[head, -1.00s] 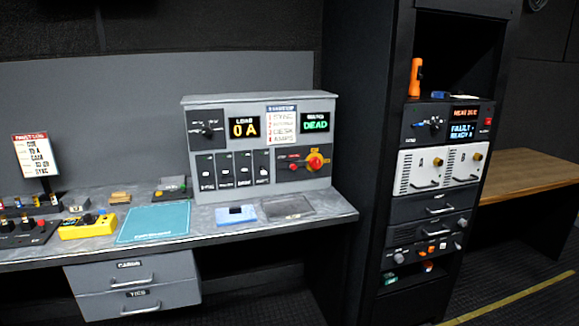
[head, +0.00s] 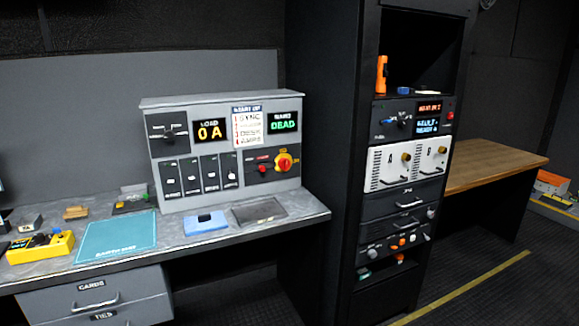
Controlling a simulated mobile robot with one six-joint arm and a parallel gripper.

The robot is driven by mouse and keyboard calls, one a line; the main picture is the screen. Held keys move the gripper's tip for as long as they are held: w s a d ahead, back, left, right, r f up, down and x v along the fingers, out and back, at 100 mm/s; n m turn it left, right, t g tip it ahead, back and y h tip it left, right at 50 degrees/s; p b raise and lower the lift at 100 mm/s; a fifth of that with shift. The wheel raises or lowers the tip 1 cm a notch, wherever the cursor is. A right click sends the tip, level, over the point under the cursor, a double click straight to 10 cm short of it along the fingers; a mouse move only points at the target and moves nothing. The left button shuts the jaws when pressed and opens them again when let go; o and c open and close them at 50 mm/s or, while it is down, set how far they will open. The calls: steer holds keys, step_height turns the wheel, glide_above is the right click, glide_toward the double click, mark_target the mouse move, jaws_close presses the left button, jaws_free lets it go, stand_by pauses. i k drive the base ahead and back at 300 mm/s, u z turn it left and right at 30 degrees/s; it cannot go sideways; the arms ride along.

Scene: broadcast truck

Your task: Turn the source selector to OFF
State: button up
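A grey power panel (head: 225,105) stands on the desk at left centre. A black rotary knob (head: 172,133) is at its upper left; its labels are too small to read, so I cannot tell whether it is the source selector or where it points. A red and yellow rotary switch (head: 284,162) is at the panel's lower right, beside a small red knob (head: 263,170). The displays read "0 A" (head: 210,131) and "DEAD" (head: 284,122). Several black breaker switches line the lower left. My gripper is not in view.
A wooden table (head: 495,165) is behind; floor shows at lower right.

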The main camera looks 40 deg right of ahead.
mark_target(372, 253)
steer(key=u, duration=1.75)
steer(key=k, duration=0.1)
steer(key=z, duration=2.85)
steer(key=k, duration=0.9)
steer(key=u, duration=0.2)
steer(key=i, duration=0.7)
steer(key=z, duration=0.05)
